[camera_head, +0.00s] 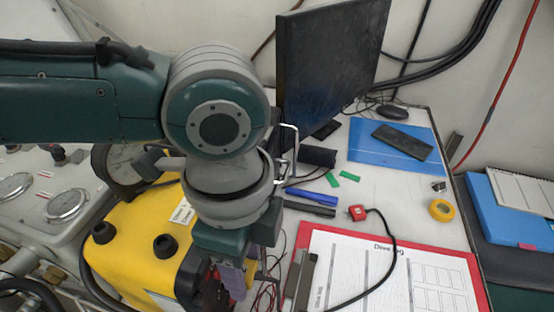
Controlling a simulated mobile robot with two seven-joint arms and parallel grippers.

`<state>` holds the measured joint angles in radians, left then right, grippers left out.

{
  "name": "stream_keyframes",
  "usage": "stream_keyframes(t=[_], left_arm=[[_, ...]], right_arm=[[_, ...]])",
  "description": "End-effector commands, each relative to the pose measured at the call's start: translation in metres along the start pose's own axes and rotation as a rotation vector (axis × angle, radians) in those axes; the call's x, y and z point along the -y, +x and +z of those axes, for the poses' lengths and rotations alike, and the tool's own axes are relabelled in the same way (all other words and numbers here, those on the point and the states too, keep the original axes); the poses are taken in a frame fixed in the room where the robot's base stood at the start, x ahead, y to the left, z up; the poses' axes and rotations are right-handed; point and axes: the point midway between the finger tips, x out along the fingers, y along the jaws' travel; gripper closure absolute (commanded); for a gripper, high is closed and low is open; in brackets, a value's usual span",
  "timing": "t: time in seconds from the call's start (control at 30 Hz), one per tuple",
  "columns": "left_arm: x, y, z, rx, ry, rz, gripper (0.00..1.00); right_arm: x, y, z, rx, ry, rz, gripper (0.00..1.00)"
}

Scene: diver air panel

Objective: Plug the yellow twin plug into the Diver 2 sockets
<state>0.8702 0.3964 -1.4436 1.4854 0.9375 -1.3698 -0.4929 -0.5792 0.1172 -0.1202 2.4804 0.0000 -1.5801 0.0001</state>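My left gripper (228,280) hangs below my wrist, at the right end of a yellow box with black knobs (130,246). Its fingertips are small, dark and partly cut off by the lower edge, so I cannot tell whether it holds anything. A white label on the box, partly behind my arm, seems to begin with "Diver". I cannot make out the yellow twin plug or the Diver 2 sockets; my arm covers part of the box. My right gripper is not in view.
A gauge panel (30,212) lies at left. A monitor (330,70) stands behind my wrist. A red plug (357,212) on a black cable lies by a red-edged clipboard sheet (385,270). A yellow tape roll (441,210) and a blue folder (392,150) are at right.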

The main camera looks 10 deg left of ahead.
Motion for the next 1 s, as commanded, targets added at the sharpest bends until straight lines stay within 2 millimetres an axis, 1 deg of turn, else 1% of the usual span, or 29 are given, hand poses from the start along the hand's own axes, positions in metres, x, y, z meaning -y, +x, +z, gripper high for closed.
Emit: stream_keyframes(t=[0.03, 0.07, 0.43, 0.53, 0.57, 0.9, 1.0], left_arm=[[0.0001, -0.0001, 0.0001, 0.0, 0.0, 0.0, 0.55], [0.0001, -0.0001, 0.0001, 0.0, 0.0, 0.0, 0.58], [0.0, -0.0002, 0.0002, 0.0, 0.0, 0.0, 1.0], [0.0, -0.0002, 0.0002, 0.0, 0.0, 0.0, 1.0], [0.0, -0.0002, 0.0002, 0.0, 0.0, 0.0, 0.61], [0.0, -0.0002, 0.0002, 0.0, 0.0, 0.0, 0.99], [0.0, -0.0002, 0.0001, 0.0, 0.0, 0.0, 1.0]], right_arm=[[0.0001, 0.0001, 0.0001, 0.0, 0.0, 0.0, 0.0], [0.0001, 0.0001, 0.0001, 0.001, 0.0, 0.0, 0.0], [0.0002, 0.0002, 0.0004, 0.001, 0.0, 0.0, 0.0], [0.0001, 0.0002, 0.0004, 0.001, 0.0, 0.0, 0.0], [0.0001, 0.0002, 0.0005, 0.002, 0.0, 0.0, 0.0], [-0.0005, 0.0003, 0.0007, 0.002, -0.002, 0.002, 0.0], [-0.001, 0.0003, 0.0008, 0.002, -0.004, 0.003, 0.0]])
